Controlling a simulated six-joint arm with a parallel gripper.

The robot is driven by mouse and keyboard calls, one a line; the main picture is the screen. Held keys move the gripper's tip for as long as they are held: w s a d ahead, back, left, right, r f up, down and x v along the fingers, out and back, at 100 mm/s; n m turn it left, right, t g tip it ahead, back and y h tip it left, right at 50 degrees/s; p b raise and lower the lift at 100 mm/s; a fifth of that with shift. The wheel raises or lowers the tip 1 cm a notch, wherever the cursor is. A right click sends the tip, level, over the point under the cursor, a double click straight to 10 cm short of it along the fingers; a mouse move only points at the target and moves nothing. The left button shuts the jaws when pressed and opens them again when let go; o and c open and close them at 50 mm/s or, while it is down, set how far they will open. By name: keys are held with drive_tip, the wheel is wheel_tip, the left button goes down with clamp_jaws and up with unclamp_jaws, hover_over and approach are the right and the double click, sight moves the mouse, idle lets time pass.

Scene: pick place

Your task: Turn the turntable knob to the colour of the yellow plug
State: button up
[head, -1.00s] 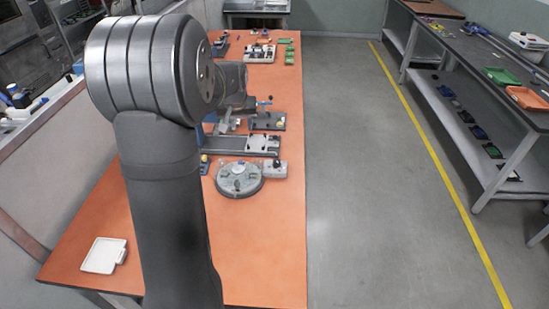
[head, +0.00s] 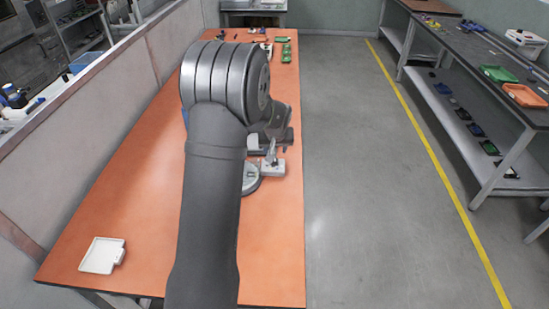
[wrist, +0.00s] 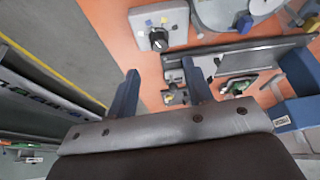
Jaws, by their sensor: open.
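In the wrist view, a grey control box (wrist: 174,14) stands at the top, with a black knob (wrist: 159,39) and small blue and yellow marks beside it. I cannot tell which mark the knob points at. The round grey turntable (wrist: 215,14) is to its right, with a dark blue piece (wrist: 244,24) at its edge. My gripper (wrist: 160,84) is open and empty, its blue fingers apart and below the box in the picture. In the head view, the turntable (head: 251,185) is mostly behind my arm and the control box (head: 272,168) shows beside it. I cannot make out the yellow plug for sure.
A grey rail fixture (wrist: 255,50) crosses the wrist view beside the turntable. A white tray (head: 102,256) lies at the near left of the orange table (head: 130,210). Green pieces (head: 284,50) lie at its far end. The near part of the table is mostly clear.

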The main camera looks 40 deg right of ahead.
sight(275, 160)
drive_tip(key=x, duration=0.7)
drive_tip(key=shift+w+f, duration=0.15)
drive_tip(key=shift+f, duration=0.2)
drive_tip(key=c, duration=1)
drive_tip(key=shift+m, duration=0.3)
drive_tip(key=m+g+h, duration=0.1)
drive_tip(key=m, duration=0.2)
drive_tip(key=shift+w, duration=0.1)
drive_tip(key=shift+w+m+g+h, duration=0.15)
drive_tip(key=shift+m+g, duration=0.35)
drive_tip(key=shift+m, duration=0.75)
drive_tip(key=shift+s+m+g+h, duration=0.15)
drive_tip(key=shift+m+g, duration=0.35)
drive_tip(key=shift+m, duration=0.75)
drive_tip(key=shift+w, duration=0.1)
drive_tip(key=shift+a, duration=0.1)
